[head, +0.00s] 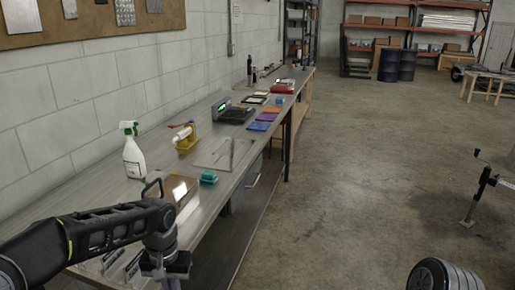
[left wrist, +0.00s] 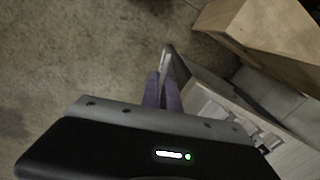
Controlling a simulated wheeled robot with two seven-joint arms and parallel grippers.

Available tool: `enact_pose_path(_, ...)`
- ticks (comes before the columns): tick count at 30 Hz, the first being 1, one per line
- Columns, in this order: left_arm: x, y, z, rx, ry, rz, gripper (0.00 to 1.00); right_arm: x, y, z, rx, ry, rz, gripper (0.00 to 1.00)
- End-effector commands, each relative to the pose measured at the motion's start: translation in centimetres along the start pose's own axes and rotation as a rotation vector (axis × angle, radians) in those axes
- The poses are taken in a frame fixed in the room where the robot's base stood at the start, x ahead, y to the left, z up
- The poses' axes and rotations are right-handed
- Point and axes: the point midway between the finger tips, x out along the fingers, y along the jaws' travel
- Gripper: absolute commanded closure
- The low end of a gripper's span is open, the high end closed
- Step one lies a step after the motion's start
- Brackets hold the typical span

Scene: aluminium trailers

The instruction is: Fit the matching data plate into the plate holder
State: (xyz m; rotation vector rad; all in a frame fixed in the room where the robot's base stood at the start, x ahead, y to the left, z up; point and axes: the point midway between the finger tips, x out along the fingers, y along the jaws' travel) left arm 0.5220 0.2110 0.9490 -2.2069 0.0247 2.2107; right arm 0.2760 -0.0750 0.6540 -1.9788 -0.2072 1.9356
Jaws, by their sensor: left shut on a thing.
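My left gripper (head: 170,284) hangs at the near front edge of the bench, pointing down; its fingertips are cut off at the bottom of the head view. In the left wrist view its purplish fingers (left wrist: 163,96) are shut on a thin dark grey plate (left wrist: 172,63), seen nearly edge-on, so its markings cannot be read. Small dark and light plate-like pieces (head: 112,259) lie on the bench just left of the gripper, partly hidden by my arm. I cannot make out the plate holder for certain. My right gripper is not in view.
The long grey bench (head: 150,165) runs along the wall. Open concrete floor (head: 350,180) lies to the right, with a tyre (head: 443,275) at bottom right.

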Motion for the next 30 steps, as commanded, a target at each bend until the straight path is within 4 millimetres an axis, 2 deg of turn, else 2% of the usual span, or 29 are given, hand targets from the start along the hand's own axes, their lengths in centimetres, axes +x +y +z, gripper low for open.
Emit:
enact_pose_path(1,0.6,0.7,-0.3,-0.008,-0.001,0.002,1.00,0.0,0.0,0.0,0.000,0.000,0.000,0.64)
enact_pose_path(4,1.1,1.3,-0.6,-0.022,0.002,0.001,1.00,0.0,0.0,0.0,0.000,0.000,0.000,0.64)
enact_pose_path(13,1.2,1.3,-0.6,-0.025,0.002,0.001,1.00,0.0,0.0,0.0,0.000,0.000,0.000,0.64)
enact_pose_path(16,2.2,1.2,-0.5,-0.026,0.000,-0.002,1.00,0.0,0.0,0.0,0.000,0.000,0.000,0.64)
enact_pose_path(20,5.8,1.1,0.1,-0.028,-0.003,-0.009,1.00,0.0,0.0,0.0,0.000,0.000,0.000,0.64)
enact_pose_path(24,11.2,1.2,1.5,-0.028,-0.003,-0.010,1.00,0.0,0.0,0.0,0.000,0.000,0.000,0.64)
enact_pose_path(27,14.3,1.3,2.6,-0.025,-0.002,-0.005,1.00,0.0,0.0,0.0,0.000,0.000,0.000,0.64)
enact_pose_path(30,15.8,1.4,3.3,-0.023,0.001,0.000,1.00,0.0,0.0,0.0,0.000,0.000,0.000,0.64)
